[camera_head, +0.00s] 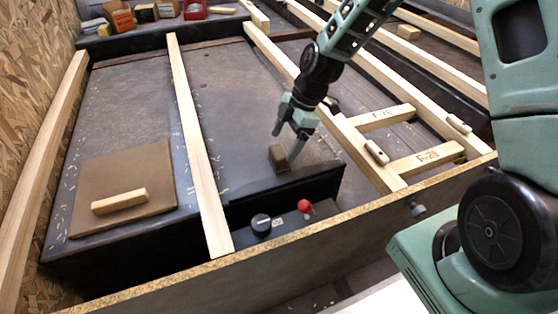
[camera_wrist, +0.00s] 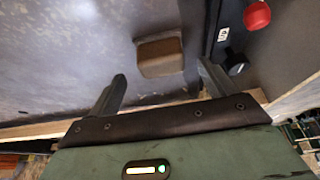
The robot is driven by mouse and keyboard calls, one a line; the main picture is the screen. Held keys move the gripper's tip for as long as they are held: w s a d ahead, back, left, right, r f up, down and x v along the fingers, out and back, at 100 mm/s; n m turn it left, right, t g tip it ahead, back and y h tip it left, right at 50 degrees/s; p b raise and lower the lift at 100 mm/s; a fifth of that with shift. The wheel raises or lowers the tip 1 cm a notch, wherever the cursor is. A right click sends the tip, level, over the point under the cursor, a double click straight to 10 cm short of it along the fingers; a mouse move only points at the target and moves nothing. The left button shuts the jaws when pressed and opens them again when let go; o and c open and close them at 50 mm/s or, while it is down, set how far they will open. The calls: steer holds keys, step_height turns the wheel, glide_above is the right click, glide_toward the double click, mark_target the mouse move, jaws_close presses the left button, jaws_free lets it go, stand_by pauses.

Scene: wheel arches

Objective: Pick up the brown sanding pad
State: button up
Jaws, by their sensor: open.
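The brown sanding pad (camera_head: 279,157) is a small block lying on the dark floor panel, near the panel's front right edge, in the head view. It also shows in the wrist view (camera_wrist: 160,54), beyond my fingertips and between their lines. My gripper (camera_head: 289,130) is open and empty, pointing down just above the pad in the head view. Its two fingers are spread apart in the wrist view (camera_wrist: 161,82), with the pad ahead of them and no visible contact.
A red knob (camera_head: 304,205) and a black knob (camera_head: 261,223) sit on the ledge in front of the pad. Wooden beams (camera_head: 196,150) run across the panel. A wood block (camera_head: 119,201) lies on a brown board (camera_head: 90,222) at left. Small boxes (camera_head: 146,13) stand at the back.

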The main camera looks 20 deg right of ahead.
mark_target(280, 151)
steer(key=b+x, duration=0.2)
steer(key=x, duration=0.2)
steer(key=shift+a+f+b, duration=0.2)
steer(key=shift+f+b, duration=0.05)
steer(key=shift+b, duration=0.1)
steer(key=shift+r, duration=0.1)
steer(key=c, duration=1.2)
steer(key=shift+o, duration=0.2)
step_height(280, 151, up, 10)
steer(key=p, duration=0.5)
steer(key=shift+p, duration=0.3)
